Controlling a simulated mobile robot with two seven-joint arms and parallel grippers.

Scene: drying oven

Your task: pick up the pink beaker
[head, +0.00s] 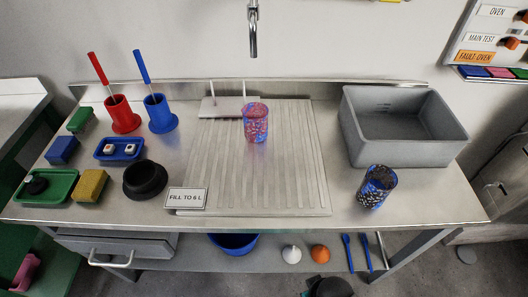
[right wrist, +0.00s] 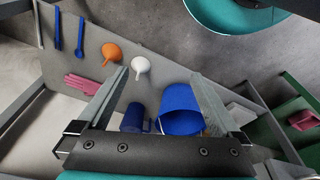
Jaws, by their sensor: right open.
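The pink beaker (head: 256,122), patterned in pink and blue, stands upright on the ribbed drainboard (head: 305,185) near its back in the head view. A second beaker (head: 376,186), dark blue with a speckled pattern, stands at the right front of the metal bench. My right gripper (right wrist: 160,72) is open and empty in the right wrist view, with the lower shelf behind its fingers. The pink beaker does not show in that view. My left gripper is in neither view.
A grey basin (head: 402,125) stands right of the drainboard. A tap (head: 253,35) hangs above the back. Red (head: 123,115) and blue (head: 160,114) holders, trays and a black bowl (head: 145,179) fill the left. The lower shelf holds a blue bucket (right wrist: 181,108) and funnels (right wrist: 140,66).

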